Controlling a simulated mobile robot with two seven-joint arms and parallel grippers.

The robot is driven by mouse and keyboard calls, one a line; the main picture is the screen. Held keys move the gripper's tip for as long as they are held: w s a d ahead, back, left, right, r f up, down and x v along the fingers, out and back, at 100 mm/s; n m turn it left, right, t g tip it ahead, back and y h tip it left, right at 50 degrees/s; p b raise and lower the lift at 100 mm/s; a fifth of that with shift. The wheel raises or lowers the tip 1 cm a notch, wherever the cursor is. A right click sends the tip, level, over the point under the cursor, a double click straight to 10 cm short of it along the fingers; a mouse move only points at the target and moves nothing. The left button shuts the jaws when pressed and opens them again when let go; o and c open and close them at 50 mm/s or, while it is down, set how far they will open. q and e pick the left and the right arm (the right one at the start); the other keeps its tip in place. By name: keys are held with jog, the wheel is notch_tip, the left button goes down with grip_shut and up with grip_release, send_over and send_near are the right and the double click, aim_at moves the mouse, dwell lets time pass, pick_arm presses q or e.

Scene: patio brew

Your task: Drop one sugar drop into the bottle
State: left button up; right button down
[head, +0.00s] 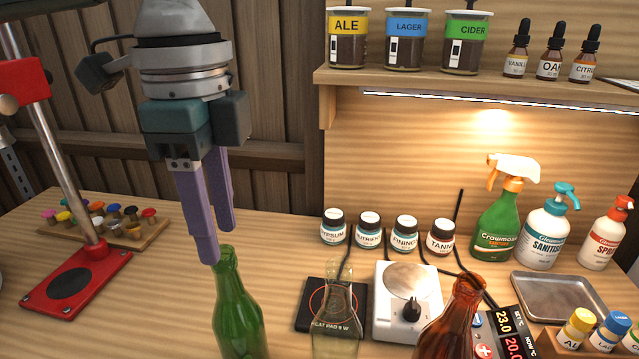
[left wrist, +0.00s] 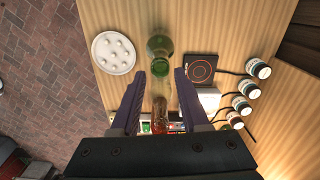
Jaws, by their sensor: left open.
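A green bottle (head: 236,315) stands upright on the wooden counter, with a clear bottle (head: 338,320) and an amber bottle (head: 452,325) to its right. My left gripper (head: 219,246), with purple fingers, points down at the green bottle's neck. It is open, and nothing shows between its fingers in the head view. In the left wrist view the green bottle (left wrist: 160,48) lies just beyond the fingertips (left wrist: 160,74). A round white dish (left wrist: 114,52) with several small white drops on it sits beside the green bottle. My right gripper is in neither view.
A dark heat pad (head: 318,305) and a white stirrer plate (head: 408,300) stand behind the bottles. Small labelled jars (head: 369,228) line the back. A red-based stand (head: 78,285) and a cork rack (head: 110,232) are at left. Spray and pump bottles (head: 548,230) stand at right.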

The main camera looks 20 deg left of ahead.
pick_arm(q)
notch_tip(320, 180, up, 10)
dwell(0.6)
dwell(0.4)
jog(key=s+d+f+n+t+h, duration=0.2)
jog(key=s+d+f+n+h, duration=0.3)
jog(key=d+f, duration=0.8)
jog(key=s+a+f+n+t+y, duration=0.2)
jog(key=s+a+f+n+y, duration=0.4)
jog(key=s+a, duration=0.45)
notch_tip(320, 180, up, 38)
jog(key=n+h+p, duration=0.1)
jog(key=p, duration=3.7)
jog(key=shift+s+d+r, duration=0.15)
jog(key=shift+s+d, duration=0.1)
jog(key=shift+d, duration=0.05)
